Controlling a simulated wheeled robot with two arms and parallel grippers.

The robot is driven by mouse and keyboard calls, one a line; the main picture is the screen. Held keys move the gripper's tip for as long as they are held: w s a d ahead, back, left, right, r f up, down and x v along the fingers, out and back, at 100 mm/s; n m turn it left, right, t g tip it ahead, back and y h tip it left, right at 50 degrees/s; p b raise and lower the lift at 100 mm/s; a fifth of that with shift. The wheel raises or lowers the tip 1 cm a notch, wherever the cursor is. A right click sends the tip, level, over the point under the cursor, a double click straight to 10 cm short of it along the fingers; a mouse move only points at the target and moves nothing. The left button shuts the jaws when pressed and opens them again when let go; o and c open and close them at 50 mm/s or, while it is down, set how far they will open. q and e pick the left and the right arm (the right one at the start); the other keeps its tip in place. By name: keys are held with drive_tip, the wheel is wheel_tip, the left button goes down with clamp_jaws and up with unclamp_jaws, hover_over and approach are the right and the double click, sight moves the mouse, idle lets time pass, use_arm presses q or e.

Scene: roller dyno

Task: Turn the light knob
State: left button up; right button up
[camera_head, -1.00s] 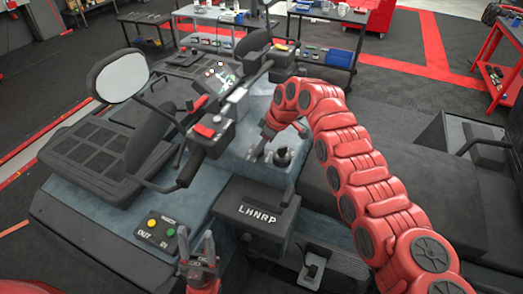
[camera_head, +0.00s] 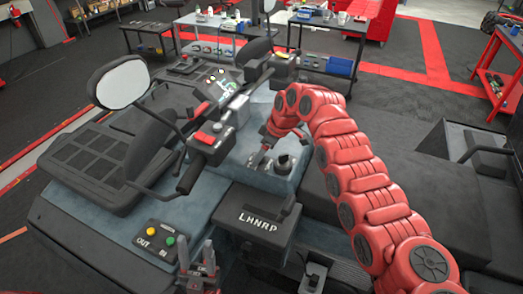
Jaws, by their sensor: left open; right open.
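A dark round knob (camera_head: 284,164) stands on the blue-grey console beside the handlebar, and it may be the light knob; I see no label on it. My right gripper (camera_head: 257,161) reaches down from the red arm just left of this knob. It is open, its fingers are small and partly hidden, and I cannot tell whether they touch anything. My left gripper (camera_head: 196,255) is open and empty at the bottom, pointing up, below the winch panel (camera_head: 156,238) with its yellow and green buttons.
The handlebar (camera_head: 197,160) with a red switch (camera_head: 205,137) and a mirror (camera_head: 121,82) stand left of the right gripper. A black shifter cover (camera_head: 258,215) marked LHNRP lies in front. The dark seat (camera_head: 350,190) is right, partly behind my arm.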

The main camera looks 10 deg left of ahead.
drive_tip(key=b+v, duration=0.3)
drive_tip(key=v, duration=1.4)
drive_tip(key=shift+r+b, duration=0.3)
drive_tip(key=shift+b, duration=0.1)
